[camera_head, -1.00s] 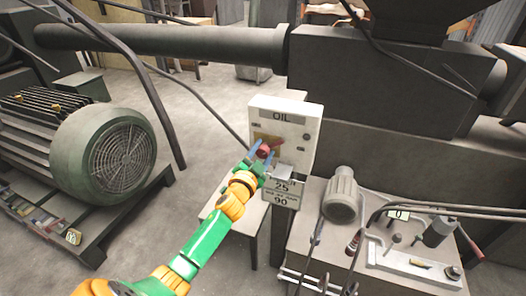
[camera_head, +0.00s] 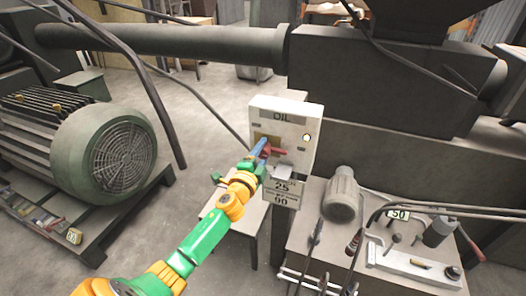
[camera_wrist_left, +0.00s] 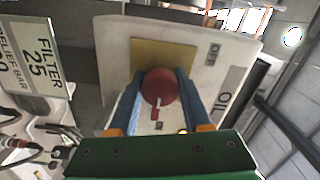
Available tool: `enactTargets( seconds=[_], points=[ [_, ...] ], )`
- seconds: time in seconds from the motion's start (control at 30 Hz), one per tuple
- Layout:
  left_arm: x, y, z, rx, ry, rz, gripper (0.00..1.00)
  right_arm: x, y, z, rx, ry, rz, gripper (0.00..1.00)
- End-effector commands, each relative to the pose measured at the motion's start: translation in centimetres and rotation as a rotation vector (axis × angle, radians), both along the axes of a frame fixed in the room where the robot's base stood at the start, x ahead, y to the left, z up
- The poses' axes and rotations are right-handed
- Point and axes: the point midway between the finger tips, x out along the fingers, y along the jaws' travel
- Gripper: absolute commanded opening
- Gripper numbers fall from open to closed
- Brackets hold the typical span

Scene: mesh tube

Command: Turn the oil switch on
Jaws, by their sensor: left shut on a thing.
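The white OIL box (camera_head: 312,112) stands upright mid-picture in the head view. Its red switch (camera_head: 275,151) sits on a yellow plate, and its lever points right in that view. A lamp (camera_head: 306,138) on the box glows. My left gripper (camera_head: 263,149) is at the switch, partly covering it. In the left wrist view, the blue fingers are shut on either side of the round red knob (camera_wrist_left: 162,86). An OFF label (camera_wrist_left: 213,52) shows beside the yellow plate (camera_wrist_left: 155,54). My right gripper is not in view.
A FILTER 25 sign (camera_head: 284,188) hangs just below the box. A display reading 50 (camera_head: 398,214) and a motor (camera_head: 342,194) stand to the right. A large green motor (camera_head: 105,150) is at left. Open floor lies between it and the box.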

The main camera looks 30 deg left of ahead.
Motion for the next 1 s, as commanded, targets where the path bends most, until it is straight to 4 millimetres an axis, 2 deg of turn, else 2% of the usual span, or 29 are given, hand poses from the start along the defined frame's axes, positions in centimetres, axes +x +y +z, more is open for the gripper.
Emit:
enactTargets(
  seconds=[0.5, 0.53, 0.6, 0.63, 0.9, 1.0],
  points=[
    [-0.07, -0.11, -0.44, 0.014, 0.012, -0.002, 0.00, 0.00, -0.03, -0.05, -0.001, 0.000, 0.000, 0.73],
    [-0.06, -0.12, -0.44, 0.014, 0.012, -0.002, 0.57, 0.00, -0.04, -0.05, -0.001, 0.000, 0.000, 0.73],
    [-0.06, -0.11, -0.40, 0.014, 0.011, -0.002, 0.76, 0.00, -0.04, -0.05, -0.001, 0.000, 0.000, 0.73],
    [-0.05, -0.10, -0.36, 0.014, 0.010, -0.002, 0.79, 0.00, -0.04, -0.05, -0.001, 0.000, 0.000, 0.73],
    [-0.08, -0.05, -0.19, 0.014, 0.007, -0.001, 0.79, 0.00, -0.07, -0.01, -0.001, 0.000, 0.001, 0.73],
    [-0.76, -0.24, -0.20, 0.014, 0.007, -0.002, 0.79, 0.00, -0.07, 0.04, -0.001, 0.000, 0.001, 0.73]
  ],
)
